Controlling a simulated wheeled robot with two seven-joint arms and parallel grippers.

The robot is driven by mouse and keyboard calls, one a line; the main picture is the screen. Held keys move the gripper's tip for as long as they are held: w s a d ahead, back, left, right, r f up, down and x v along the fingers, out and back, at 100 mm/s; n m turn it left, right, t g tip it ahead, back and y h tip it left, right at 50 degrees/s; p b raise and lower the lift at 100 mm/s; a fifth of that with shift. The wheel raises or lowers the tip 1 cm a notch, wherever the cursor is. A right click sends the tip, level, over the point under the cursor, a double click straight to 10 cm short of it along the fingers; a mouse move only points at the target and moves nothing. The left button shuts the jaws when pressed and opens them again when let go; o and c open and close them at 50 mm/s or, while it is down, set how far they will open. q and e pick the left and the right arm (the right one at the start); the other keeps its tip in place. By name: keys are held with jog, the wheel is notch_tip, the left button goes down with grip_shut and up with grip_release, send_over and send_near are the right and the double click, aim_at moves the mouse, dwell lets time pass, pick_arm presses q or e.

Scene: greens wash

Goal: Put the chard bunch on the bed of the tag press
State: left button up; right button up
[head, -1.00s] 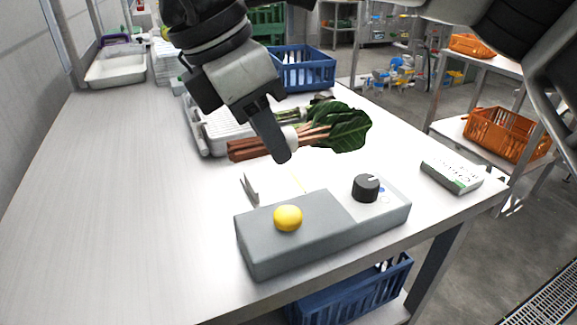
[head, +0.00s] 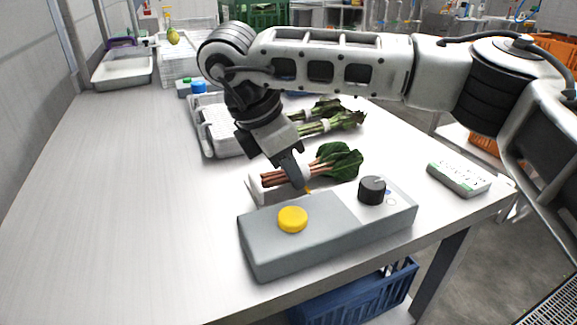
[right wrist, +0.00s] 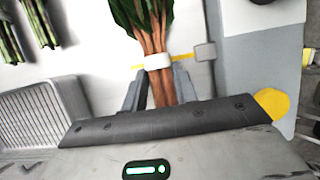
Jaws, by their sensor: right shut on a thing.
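The chard bunch (head: 340,161), with dark green leaves, reddish stems and a white band, is held low at the tag press (head: 330,238). The press is a grey box with a yellow button (head: 292,219) and a black knob (head: 372,190). Its pale bed (head: 262,192) lies behind the box, under the stems. My right gripper (head: 298,180) points down and is shut on the stems. In the right wrist view its fingers (right wrist: 158,85) flank the stems (right wrist: 150,40) by the band. I cannot tell whether the bunch touches the bed. My left gripper is out of view.
A white ribbed tray (head: 208,146) stands behind the press, with other greens (head: 335,123) beside it. A small labelled box (head: 458,179) lies at the right table edge. A white basin (head: 122,70) is at the back left. The left of the table is clear.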

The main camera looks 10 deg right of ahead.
jog(key=o, duration=1.1)
pick_arm(q)
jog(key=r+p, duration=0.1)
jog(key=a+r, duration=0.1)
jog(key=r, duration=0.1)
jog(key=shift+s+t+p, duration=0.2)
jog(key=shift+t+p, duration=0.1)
jog(key=shift+p, duration=0.05)
pick_arm(e)
jog(key=v, duration=1.2)
jog(key=shift+s, duration=0.1)
